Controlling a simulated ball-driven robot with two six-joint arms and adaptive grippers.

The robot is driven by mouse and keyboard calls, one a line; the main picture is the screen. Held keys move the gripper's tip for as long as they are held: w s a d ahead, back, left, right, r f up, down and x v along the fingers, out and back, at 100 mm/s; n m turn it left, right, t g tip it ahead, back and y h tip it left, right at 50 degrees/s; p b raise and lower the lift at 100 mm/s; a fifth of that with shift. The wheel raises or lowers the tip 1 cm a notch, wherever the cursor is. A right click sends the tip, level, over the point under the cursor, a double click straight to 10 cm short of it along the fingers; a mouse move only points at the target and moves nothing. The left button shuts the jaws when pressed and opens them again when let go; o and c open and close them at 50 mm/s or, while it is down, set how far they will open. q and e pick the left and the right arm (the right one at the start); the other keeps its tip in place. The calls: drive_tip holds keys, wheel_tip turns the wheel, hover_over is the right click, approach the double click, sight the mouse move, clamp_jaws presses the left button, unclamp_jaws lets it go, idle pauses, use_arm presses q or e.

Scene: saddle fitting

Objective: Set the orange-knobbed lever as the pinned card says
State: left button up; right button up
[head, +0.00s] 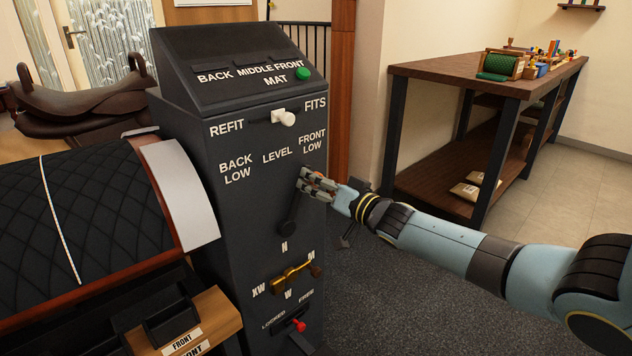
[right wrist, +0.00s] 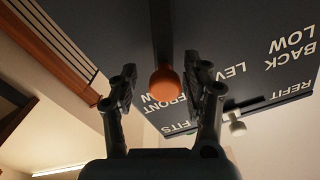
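The lever (head: 290,212) is a dark arm on the front of the dark console. Its upper end leans right of LEVEL, toward the FRONT LOW label (head: 312,140). Its orange knob (right wrist: 166,82) shows in the right wrist view; in the head view my gripper mostly hides it. My right gripper (head: 314,183) is at the lever's upper end. In the right wrist view its two fingers (right wrist: 163,90) stand apart on either side of the knob, with visible gaps. My left gripper is not in view. I cannot make out a pinned card in either view.
Above the lever is a white knob (head: 284,117) between REFIT and FITS. Below are a brass handle (head: 292,272) and a red-knobbed lever (head: 299,325). A black quilted saddle form (head: 90,215) stands left. A wooden workbench (head: 440,72) stands at the back right.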

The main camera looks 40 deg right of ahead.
drive_tip(key=s, duration=1.2)
drive_tip(key=shift+d, duration=0.45)
drive_tip(key=s+a+f+g+h, duration=0.1)
drive_tip(key=s+f+g, duration=0.2)
drive_tip(key=s+f, duration=0.45)
drive_tip(key=s+a+f+m+g+h, duration=0.15)
drive_tip(key=s+f, duration=0.25)
drive_tip(key=f, duration=0.7)
drive_tip(key=s+a+f+g, duration=0.25)
drive_tip(key=s+f, duration=0.25)
drive_tip(key=f, duration=0.4)
drive_tip(key=s+a+f+n+g, duration=0.2)
drive_tip(key=s+f+g, duration=0.1)
drive_tip(key=s, duration=0.7)
drive_tip(key=s+a+f+n+g, duration=0.2)
drive_tip(key=s+f+g, duration=0.2)
drive_tip(key=s, duration=0.6)
drive_tip(key=s+a+f+n+g, duration=0.2)
drive_tip(key=s+a+f+g, duration=0.1)
drive_tip(key=s+f, duration=0.4)
drive_tip(key=s, duration=0.3)
drive_tip(key=shift+f+g, duration=0.25)
drive_tip(key=shift+g, duration=0.05)
drive_tip(key=shift+y, duration=0.25)
